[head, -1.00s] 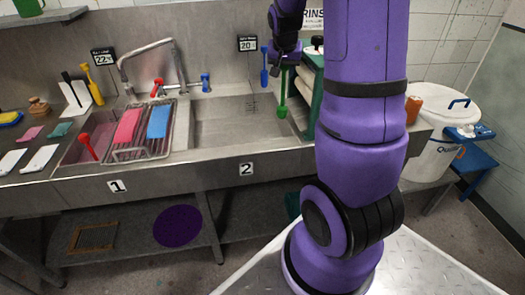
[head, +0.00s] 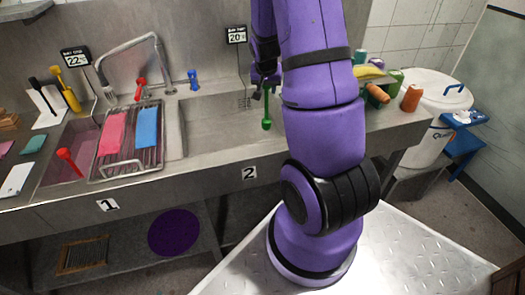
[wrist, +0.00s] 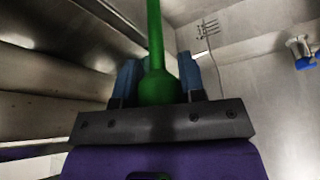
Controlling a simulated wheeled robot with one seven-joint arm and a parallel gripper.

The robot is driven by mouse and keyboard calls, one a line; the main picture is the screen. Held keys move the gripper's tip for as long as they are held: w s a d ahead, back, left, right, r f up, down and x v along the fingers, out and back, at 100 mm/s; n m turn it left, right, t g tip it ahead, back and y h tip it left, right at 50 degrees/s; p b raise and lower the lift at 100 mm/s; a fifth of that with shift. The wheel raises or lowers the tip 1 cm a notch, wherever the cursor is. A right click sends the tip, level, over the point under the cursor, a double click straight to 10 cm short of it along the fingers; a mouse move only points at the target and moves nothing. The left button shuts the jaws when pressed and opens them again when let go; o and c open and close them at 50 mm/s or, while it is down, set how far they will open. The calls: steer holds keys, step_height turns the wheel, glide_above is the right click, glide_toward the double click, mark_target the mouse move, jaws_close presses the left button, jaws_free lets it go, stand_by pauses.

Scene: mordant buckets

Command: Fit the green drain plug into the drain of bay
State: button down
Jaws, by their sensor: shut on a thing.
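The green drain plug (head: 267,110) has a thin stem and a rounded bulb. My gripper (head: 264,82) holds it over the right part of the bay marked 2 (head: 200,120). In the wrist view the plug (wrist: 157,75) stands between the blue fingers of my gripper (wrist: 157,85), which are shut on it by the bulb. A slotted dark grid (head: 243,103) shows at the back of bay 2; I cannot tell if it is the drain. It also shows in the wrist view (wrist: 208,28). My arm covers the right end of the bay.
Bay 1 holds pinkish liquid (head: 85,140) and a red plug-like handle (head: 68,158). A faucet (head: 130,55) arches behind. Bottles and a white bucket (head: 433,95) stand right.

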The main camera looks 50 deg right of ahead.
mark_target(266, 116)
step_height(266, 116, down, 12)
steer(key=shift+w+f, duration=0.1)
stand_by(0.6)
steer(key=c, duration=0.7)
jaws_free()
steer(key=shift+f, duration=0.1)
steer(key=s+a+r+n+t+y, duration=0.1)
steer(key=s+a+r+n, duration=0.1)
steer(key=a+r, duration=0.6)
steer(key=s+a+r+n+y, duration=0.1)
steer(key=a+r, duration=0.4)
steer(key=r, duration=0.6)
steer(key=s+a+r+n+t, duration=0.1)
steer(key=s+a+r+n, duration=0.1)
steer(key=a+r, duration=0.6)
steer(key=s+a+r+n, duration=0.2)
steer(key=s+a+r, duration=0.1)
steer(key=s+r, duration=0.1)
steer(key=s+a+r+n+y, duration=0.1)
steer(key=s+a+r+n, duration=0.1)
steer(key=s+a+r, duration=0.2)
steer(key=s+a+r+n, duration=0.1)
steer(key=s+a+r, duration=0.2)
steer(key=s, duration=0.3)
steer(key=shift+a+r+n+y, duration=0.3)
steer(key=shift+r+n+y, duration=0.1)
steer(key=shift+r, duration=0.1)
